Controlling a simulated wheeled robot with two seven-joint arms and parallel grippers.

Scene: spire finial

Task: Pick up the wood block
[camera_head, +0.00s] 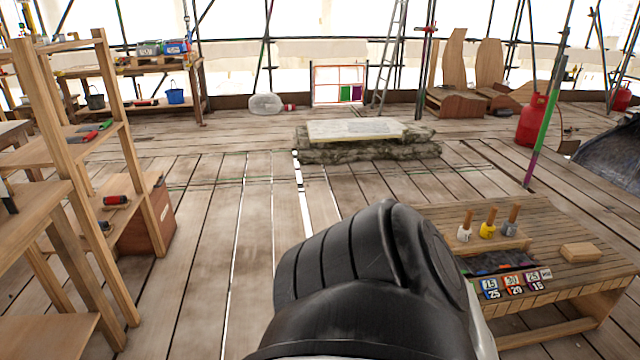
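A small light-brown wood block (578,252) lies flat on the right part of a low wooden workbench (620,262) at the lower right. Nothing touches it from above. Neither of my grippers shows in this view. A black link of one of my arms fills the bottom centre and covers the workbench's left end. Whether my grippers are open or shut does not show.
A wooden shelf (130,180) stands at the left. A low stone slab (355,130) lies ahead. The plank floor between is open.

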